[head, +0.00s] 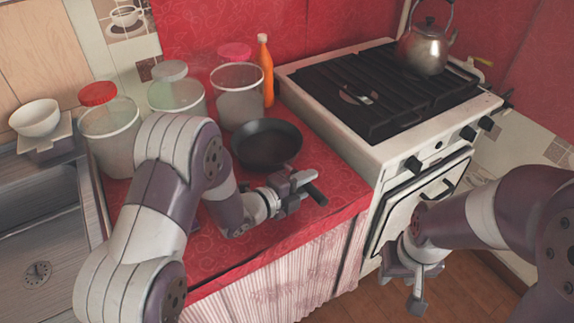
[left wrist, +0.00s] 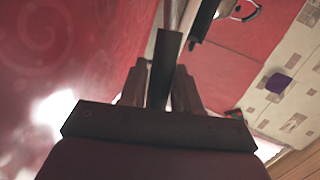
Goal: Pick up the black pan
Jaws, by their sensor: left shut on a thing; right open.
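The black pan (head: 267,146) is on the red oilcloth counter, with its handle pointing towards the front right. My left gripper (head: 296,189) is shut on the pan's handle, whose dark end (head: 316,194) sticks out past the fingers. In the left wrist view the black handle (left wrist: 164,68) runs between the two fingers of my left gripper (left wrist: 160,88). I cannot tell whether the pan touches the cloth or is slightly raised. My right gripper (head: 412,278) is open and empty, low in front of the stove.
Several lidded clear canisters (head: 111,130) and an orange bottle (head: 266,72) stand behind and left of the pan. The white stove (head: 345,140) is close on the right, with a metal kettle (head: 427,50) on it. A sink (head: 40,225) and a white bowl (head: 36,117) are at left.

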